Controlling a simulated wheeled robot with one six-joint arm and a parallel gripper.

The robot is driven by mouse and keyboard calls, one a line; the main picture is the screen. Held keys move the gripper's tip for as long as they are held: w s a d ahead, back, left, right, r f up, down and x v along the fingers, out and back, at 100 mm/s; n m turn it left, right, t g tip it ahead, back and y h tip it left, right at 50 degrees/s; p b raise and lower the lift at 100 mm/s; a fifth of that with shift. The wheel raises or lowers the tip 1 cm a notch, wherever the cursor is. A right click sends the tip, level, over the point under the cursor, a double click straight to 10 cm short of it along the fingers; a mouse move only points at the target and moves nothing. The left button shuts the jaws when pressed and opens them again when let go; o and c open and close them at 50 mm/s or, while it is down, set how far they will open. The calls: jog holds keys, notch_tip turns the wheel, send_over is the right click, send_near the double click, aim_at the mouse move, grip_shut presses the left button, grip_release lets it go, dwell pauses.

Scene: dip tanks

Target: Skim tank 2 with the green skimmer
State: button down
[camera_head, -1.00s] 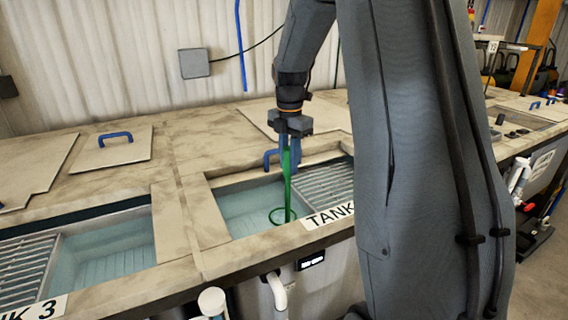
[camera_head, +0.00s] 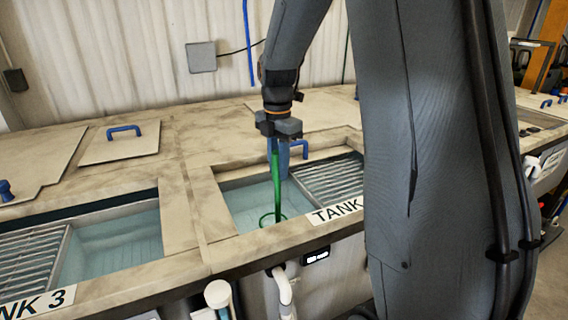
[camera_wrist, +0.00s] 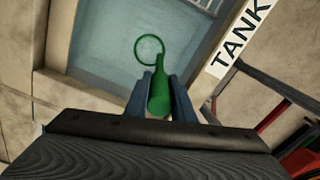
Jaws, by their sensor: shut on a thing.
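My gripper (camera_head: 280,150) is shut on the green skimmer (camera_head: 277,188), which hangs down with its ring at the bottom. In the head view the ring is at the front part of the open water of the tank marked TANK (camera_head: 250,203); its number is hidden behind my arm. I cannot tell whether the ring touches the water. In the wrist view the skimmer (camera_wrist: 158,92) sits between the two blue fingers (camera_wrist: 159,95), with its ring over the blue water beyond.
A slatted grate (camera_head: 335,180) covers the right part of this tank. Tank 3 (camera_head: 110,243) lies to the left, also open. A lid with a blue handle (camera_head: 124,131) lies on the deck behind. White pipes (camera_head: 281,285) stand along the front.

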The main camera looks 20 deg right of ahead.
jog(key=s+a, duration=0.3)
jog(key=a, duration=0.5)
jog(key=shift+s+a, duration=0.25)
jog(key=shift+s, duration=0.15)
dwell(0.3)
jog(key=shift+r, duration=0.15)
notch_tip(320, 180, up, 15)
dwell(0.8)
jog(key=shift+s, duration=0.1)
dwell(0.8)
